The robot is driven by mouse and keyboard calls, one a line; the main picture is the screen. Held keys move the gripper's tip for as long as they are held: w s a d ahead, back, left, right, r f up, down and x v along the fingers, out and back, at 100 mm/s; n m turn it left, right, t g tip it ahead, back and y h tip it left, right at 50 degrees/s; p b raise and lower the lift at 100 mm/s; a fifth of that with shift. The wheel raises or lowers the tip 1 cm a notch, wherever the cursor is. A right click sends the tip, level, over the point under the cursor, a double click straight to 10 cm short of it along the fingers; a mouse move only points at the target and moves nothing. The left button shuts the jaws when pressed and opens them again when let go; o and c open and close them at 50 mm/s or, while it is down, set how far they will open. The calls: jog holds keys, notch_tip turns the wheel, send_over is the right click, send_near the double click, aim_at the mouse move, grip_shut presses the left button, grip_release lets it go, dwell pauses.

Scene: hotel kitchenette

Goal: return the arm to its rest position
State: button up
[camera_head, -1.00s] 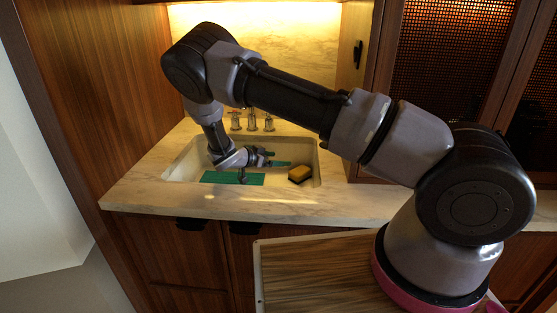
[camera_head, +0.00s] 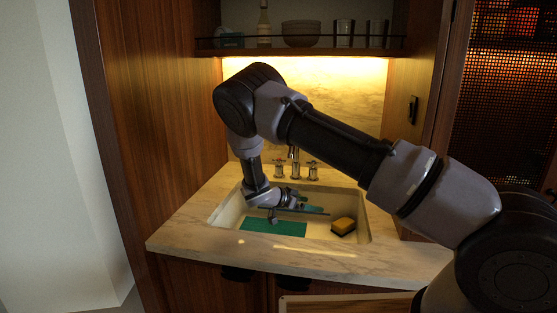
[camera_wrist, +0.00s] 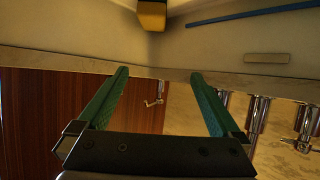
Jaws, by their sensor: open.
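My arm reaches across the head view and bends down at the left, with my gripper (camera_head: 312,208) low over the sink (camera_head: 366,226). In the wrist view my gripper (camera_wrist: 158,75) shows two green fingers wide apart with nothing between them. A yellow sponge with a dark side (camera_head: 343,226) lies in the sink to the right of my gripper, apart from it. It also shows at the top of the wrist view (camera_wrist: 152,15). A flat green piece (camera_head: 273,227) lies in the sink just in front of my gripper.
Metal taps (camera_head: 296,170) stand behind the sink, close to my gripper. A marble counter (camera_head: 200,243) surrounds it, with a wooden side wall (camera_head: 155,120) at left. A shelf (camera_head: 300,50) holds a bowl and glasses above. A thin blue rod (camera_wrist: 250,13) shows in the wrist view.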

jog(key=s+d+r+n+g+y, duration=0.1)
jog(key=s+d+r+g+y, duration=0.4)
jog(key=r, duration=0.8)
jog(key=s+d+r+y, duration=0.3)
jog(key=s+d+r, duration=0.4)
jog(key=r, duration=0.5)
jog(key=s+d+r+n+t+y, duration=0.1)
jog(key=s+r+n+t+y, duration=0.1)
jog(key=s+r, duration=0.6)
jog(key=s+r+n+t+y, duration=0.3)
jog(key=s+r, duration=0.4)
jog(key=s, duration=0.5)
jog(key=shift+s+d+r+n+t, duration=0.35)
jog(key=shift+d+r+n+t, duration=0.05)
jog(key=shift+n, duration=0.3)
